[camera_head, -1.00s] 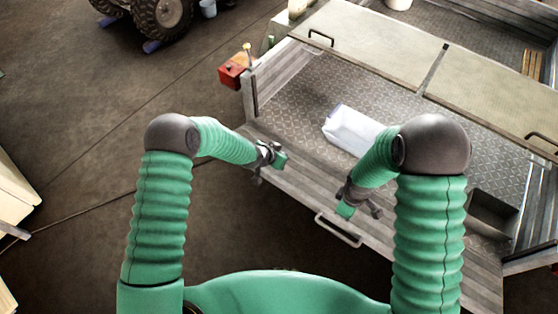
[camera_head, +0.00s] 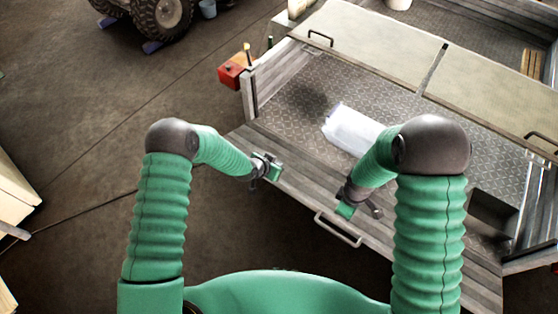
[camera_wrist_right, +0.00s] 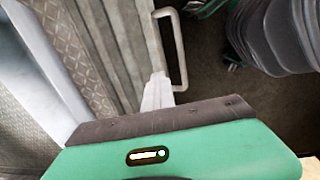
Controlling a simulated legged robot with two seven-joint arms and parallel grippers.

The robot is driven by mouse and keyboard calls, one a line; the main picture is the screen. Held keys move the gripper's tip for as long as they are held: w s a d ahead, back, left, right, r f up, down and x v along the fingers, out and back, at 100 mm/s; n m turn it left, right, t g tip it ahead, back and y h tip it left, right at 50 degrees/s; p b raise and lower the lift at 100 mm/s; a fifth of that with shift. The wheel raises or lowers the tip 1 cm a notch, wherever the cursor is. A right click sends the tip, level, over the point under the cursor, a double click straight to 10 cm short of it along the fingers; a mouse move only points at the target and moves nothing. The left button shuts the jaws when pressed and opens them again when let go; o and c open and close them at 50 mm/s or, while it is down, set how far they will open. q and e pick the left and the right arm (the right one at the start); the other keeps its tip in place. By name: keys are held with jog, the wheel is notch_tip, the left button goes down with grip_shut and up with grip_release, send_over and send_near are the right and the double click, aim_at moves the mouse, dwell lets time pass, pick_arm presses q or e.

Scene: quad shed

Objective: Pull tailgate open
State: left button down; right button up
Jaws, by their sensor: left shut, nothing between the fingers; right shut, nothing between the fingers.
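The tailgate (camera_head: 306,192) is a grey plank panel on the near side of the trailer, leaning outward, its left end standing out past the side wall. Its metal handle (camera_head: 338,230) is on the near edge and also shows in the right wrist view (camera_wrist_right: 182,52). My left gripper (camera_head: 272,172) is shut and empty at the tailgate's left part; whether it touches the planks is hard to tell. My right gripper (camera_head: 352,206) is shut and empty over the planks, just above the handle in the head view. In the wrist view its fingers (camera_wrist_right: 157,92) are beside the handle, not around it.
A red box (camera_head: 232,70) is at the trailer's left corner. A quad wheel (camera_head: 160,14) stands at the upper left. The dark floor on the left is clear.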

jog(key=o, duration=0.7)
jog(key=shift+r, duration=0.1)
